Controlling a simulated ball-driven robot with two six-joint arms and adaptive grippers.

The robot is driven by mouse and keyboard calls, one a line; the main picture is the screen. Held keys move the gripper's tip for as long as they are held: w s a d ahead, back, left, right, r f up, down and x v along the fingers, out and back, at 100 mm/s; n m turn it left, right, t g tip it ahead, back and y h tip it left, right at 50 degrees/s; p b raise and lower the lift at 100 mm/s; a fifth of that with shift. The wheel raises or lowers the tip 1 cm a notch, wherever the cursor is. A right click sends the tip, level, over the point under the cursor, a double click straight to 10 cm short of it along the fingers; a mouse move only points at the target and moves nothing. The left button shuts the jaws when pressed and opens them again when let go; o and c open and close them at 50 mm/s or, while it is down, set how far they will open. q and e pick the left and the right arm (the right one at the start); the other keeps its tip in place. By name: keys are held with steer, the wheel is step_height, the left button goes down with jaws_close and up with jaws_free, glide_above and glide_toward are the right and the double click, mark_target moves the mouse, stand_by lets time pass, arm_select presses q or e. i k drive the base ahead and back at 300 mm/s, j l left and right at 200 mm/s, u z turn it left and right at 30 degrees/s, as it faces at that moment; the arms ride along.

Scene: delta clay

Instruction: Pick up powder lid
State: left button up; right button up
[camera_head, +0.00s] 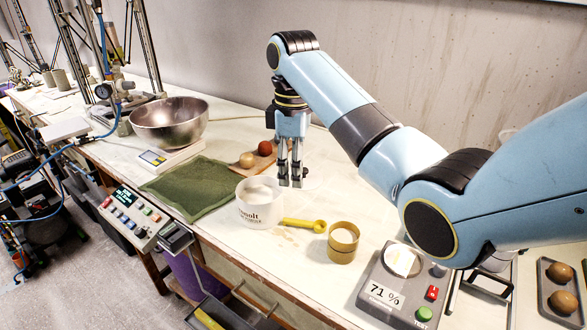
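A white tub (260,207) with dark lettering stands open on the bench, with pale powder inside. A faint, pale, round, see-through shape (318,174) lies on the bench just right of my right gripper and may be the powder lid; its outline is hard to make out. My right gripper (290,182) points down behind and right of the tub, at the left edge of that shape. Its fingers are close together with a narrow gap, and whether they hold the rim is unclear. My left gripper is out of view.
A wooden board with small balls (265,148) is behind the gripper. A green mat (192,187) and a steel bowl (170,120) are left; a 71 % tester (385,294) is front right.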

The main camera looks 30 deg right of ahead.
mark_target(313, 179)
steer(key=k+j, duration=0.75)
steer(key=k, duration=0.15)
